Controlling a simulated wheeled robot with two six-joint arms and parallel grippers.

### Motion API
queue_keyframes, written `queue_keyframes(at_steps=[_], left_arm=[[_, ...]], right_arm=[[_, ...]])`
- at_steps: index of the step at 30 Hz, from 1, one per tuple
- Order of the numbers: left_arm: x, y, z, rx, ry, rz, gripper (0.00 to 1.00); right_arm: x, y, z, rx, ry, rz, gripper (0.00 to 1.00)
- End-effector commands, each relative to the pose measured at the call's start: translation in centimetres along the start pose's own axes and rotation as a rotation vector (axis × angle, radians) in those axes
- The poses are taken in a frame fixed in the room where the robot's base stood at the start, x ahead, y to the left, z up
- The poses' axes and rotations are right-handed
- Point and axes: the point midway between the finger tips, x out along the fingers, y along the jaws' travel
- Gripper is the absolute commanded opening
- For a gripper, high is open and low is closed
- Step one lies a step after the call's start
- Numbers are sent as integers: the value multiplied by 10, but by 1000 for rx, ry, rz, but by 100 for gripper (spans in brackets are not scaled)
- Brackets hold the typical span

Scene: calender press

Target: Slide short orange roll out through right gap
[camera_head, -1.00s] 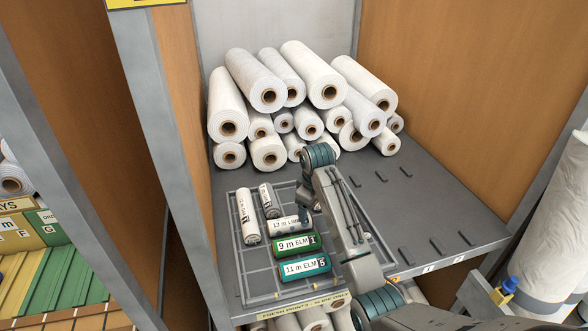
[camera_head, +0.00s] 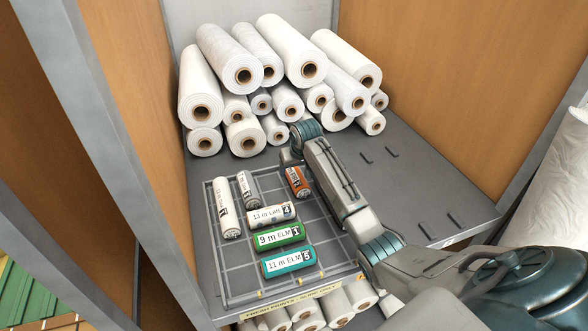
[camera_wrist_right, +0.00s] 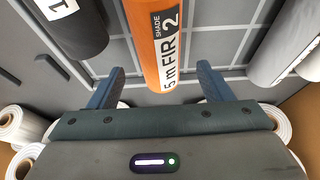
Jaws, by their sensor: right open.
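The short orange roll (camera_head: 297,181), labelled "5 m FIR 2", lies in the upper right part of the gridded tray (camera_head: 215,262). My right gripper (camera_head: 289,158) is just beyond its far end in the head view, partly hidden by its own wrist. In the right wrist view the orange roll (camera_wrist_right: 150,35) runs between the two open fingers (camera_wrist_right: 160,82), with a visible space on each side. Whether the fingers are level with it or above it I cannot tell. The tray's right edge is partly hidden behind my right arm. My left gripper is out of view.
The tray also holds a white roll (camera_head: 227,207), a grey roll (camera_head: 249,188), a "12 m LIME" roll (camera_head: 271,215), a green roll (camera_head: 280,237) and a teal roll (camera_head: 288,262). Large white rolls (camera_head: 245,75) are stacked behind. The shelf (camera_head: 400,175) is mostly bare on the right.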

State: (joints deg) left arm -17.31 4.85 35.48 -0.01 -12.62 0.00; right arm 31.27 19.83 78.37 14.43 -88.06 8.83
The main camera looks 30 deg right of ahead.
Motion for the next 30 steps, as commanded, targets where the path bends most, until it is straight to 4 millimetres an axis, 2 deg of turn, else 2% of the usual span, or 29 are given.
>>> queue_keyframes(at_steps=[3,9,20,27,30], left_arm=[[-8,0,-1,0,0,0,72],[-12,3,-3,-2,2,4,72],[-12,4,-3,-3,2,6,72],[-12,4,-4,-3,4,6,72],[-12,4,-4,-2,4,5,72]], right_arm=[[18,-1,0,0,-3,-1,73],[37,0,0,-1,-1,-1,73],[42,0,0,-2,1,0,73],[42,0,0,-2,1,0,26],[41,0,0,-2,1,0,23]])
